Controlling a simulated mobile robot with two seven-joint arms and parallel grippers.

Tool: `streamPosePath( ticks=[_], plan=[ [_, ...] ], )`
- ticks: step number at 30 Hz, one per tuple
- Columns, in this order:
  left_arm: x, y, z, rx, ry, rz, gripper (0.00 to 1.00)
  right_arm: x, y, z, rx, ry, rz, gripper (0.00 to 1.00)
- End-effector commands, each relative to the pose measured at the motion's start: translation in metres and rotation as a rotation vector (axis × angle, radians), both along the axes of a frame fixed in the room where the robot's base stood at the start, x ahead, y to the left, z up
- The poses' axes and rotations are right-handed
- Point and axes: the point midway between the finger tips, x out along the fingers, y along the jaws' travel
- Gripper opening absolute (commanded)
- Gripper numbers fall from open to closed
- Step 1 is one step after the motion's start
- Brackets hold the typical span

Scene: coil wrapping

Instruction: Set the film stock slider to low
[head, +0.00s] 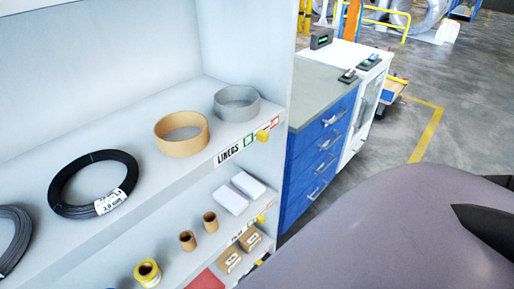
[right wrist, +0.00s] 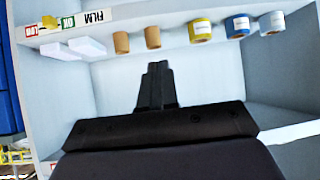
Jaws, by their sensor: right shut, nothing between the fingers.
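The film stock slider is a small yellow tab (right wrist: 48,22) on the shelf's front edge in the right wrist view, which shows the shelf upside down. It sits between the red LOW mark (right wrist: 31,30) and the green OK mark (right wrist: 68,21), beside the FILM label (right wrist: 95,17). In the head view the yellow tab (head: 260,218) is small, on the lower shelf edge. My right gripper (right wrist: 155,68) is shut and empty, apart from the slider and to its right in the wrist view. My left gripper is not in view.
The upper shelf has a LINERS label (head: 228,155) with its own yellow tab (head: 262,135). White boxes (right wrist: 86,47), cardboard tubes (right wrist: 121,43) and several rolls stand on the film shelf. A blue drawer cabinet (head: 318,160) stands right of the shelving. Open floor lies beyond.

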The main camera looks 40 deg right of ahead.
Motion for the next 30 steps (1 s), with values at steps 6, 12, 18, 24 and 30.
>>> streamPosePath(
  ticks=[6, 12, 18, 24, 30],
  plan=[
    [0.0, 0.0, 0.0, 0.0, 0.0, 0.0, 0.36, 0.0, 0.0, 0.0, 0.0, 0.0, 0.0, 0.0],
    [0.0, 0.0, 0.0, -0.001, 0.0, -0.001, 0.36, 0.0, -0.001, 0.0, -0.002, 0.0, 0.0, 0.0],
    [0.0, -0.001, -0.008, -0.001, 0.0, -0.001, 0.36, 0.018, -0.005, -0.026, -0.041, 0.06, -0.006, 0.0],
    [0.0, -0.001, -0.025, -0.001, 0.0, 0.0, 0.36, 0.065, -0.032, -0.079, -0.175, 0.228, -0.084, 0.0],
    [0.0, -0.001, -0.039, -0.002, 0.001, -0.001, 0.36, 0.113, -0.077, -0.1, -0.334, 0.357, -0.25, 0.0]
  ],
)
